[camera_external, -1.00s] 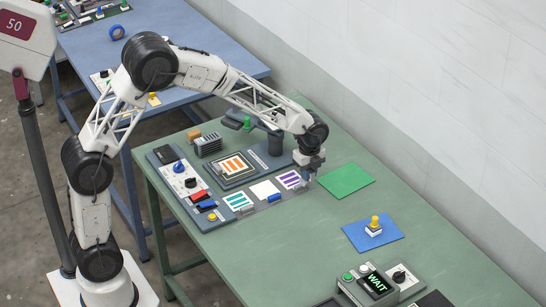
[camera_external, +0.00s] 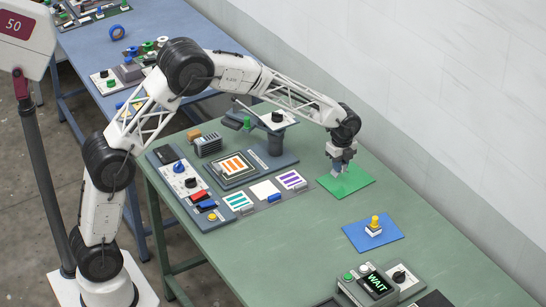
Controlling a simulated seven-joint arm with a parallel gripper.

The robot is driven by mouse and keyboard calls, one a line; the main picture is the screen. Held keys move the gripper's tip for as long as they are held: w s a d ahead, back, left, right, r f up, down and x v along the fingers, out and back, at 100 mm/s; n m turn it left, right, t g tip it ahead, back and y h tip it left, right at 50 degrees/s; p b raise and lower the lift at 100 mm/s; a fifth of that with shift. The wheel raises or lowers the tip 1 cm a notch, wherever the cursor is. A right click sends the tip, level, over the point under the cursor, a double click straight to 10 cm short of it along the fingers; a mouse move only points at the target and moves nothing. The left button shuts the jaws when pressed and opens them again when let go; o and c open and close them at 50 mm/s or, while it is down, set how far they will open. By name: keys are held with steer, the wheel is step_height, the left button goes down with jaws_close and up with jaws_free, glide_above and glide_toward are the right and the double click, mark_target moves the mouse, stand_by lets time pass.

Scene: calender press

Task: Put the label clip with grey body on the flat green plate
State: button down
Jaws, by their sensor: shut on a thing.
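My gripper (camera_external: 339,170) is shut and points down over the flat green plate (camera_external: 354,183), near the plate's back left part. A small grey piece shows between the fingertips, which fits the label clip with grey body, but it is too small and too covered to make out clearly. I cannot tell whether it touches the plate. The rest of the green plate is bare.
Striped cards (camera_external: 290,180), a blue clip (camera_external: 275,198) and the press (camera_external: 274,145) stand to the left. A WAIT display (camera_external: 376,284) sits at the front.

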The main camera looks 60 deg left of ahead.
steer(key=shift+w+d+f, duration=0.15)
steer(key=shift+w, duration=1.3)
steer(key=shift+f, duration=0.1)
steer(key=shift+f, duration=1.65)
steer(key=shift+f, duration=0.15)
steer(key=c, duration=1.1)
jaws_free()
steer(key=shift+o, duration=0.2)
step_height(320, 180, up, 12)
steer(key=shift+s+r, duration=0.1)
steer(key=shift+r, duration=0.15)
